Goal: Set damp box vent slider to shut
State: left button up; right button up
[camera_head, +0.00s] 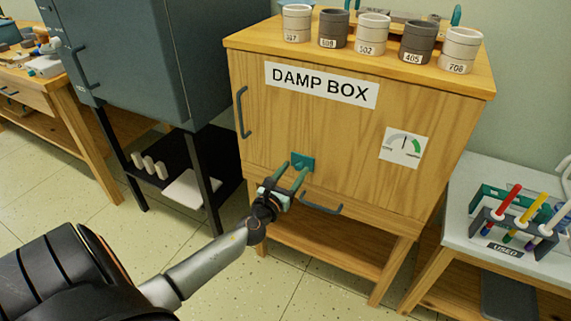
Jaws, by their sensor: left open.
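The wooden damp box (318,126) stands in the middle with a "DAMP BOX" label on its front. A small teal vent slider (303,161) sits low on its front, left of centre. My left gripper (291,172) is open in front of the slider, with its two green fingers pointing at it. The fingertips overlap the slider in the picture, and I cannot tell whether they touch it. The slider's track and exact setting are hidden or too small to read. My right gripper is not in view.
Grey handles are at the box's left edge (242,111) and below the slider (321,206). A dial gauge (403,146) is at the right. Numbered pots (373,34) line the top. A dark cabinet (165,60) stands left, a table with a tool rack (508,225) right.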

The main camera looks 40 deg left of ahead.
pick_arm(q)
jog(key=v, duration=1.2)
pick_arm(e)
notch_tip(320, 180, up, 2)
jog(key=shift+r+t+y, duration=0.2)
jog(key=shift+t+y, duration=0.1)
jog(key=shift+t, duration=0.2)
pick_arm(q)
jog(key=shift+s, duration=0.15)
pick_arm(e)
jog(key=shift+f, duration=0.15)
